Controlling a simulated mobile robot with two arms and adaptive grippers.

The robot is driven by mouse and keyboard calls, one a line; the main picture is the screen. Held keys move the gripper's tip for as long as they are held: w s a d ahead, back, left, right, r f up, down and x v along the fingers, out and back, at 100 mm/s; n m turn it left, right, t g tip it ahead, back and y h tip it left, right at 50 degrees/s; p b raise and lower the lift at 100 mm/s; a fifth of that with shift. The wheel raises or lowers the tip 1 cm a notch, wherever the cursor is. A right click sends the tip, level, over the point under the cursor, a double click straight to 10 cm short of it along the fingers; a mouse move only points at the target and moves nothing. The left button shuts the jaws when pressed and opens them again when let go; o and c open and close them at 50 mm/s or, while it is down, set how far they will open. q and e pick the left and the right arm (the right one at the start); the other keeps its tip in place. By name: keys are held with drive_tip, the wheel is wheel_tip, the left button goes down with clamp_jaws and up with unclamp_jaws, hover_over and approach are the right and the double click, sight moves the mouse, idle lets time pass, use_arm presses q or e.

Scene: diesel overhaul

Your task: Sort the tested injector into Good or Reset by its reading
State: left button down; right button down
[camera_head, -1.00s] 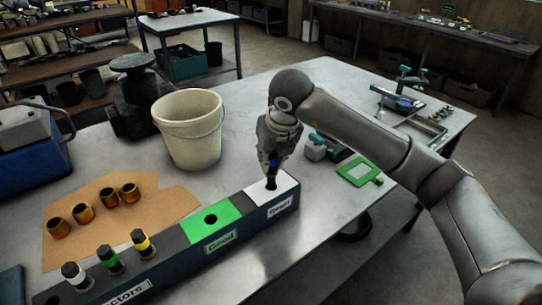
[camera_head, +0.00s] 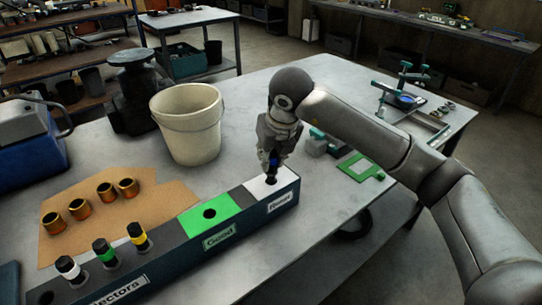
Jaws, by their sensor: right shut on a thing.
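A long dark rack (camera_head: 160,262) runs along the table's front edge. It has a green Good section (camera_head: 222,207) with an empty hole and a white Reset section (camera_head: 254,188) at its right end. My right gripper (camera_head: 272,168) points down over the Reset section, shut on a dark injector (camera_head: 271,181) with a blue band. The injector's lower end is at the Reset hole; how deep it sits I cannot tell. Injectors with white (camera_head: 66,266), green (camera_head: 104,252) and yellow (camera_head: 138,236) bands stand upright in the rack's left part. My left gripper is not in view.
A cream bucket (camera_head: 190,130) stands behind the rack. Several brass sleeves (camera_head: 107,192) stand on brown cardboard (camera_head: 160,198). The table's middle back is clear.

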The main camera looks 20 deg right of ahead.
idle(0.4)
drive_tip(key=shift+f+b, duration=1.2)
drive_tip(key=shift+f, duration=0.1)
drive_tip(key=c, duration=0.8)
unclamp_jaws()
drive_tip(key=shift+r, duration=0.15)
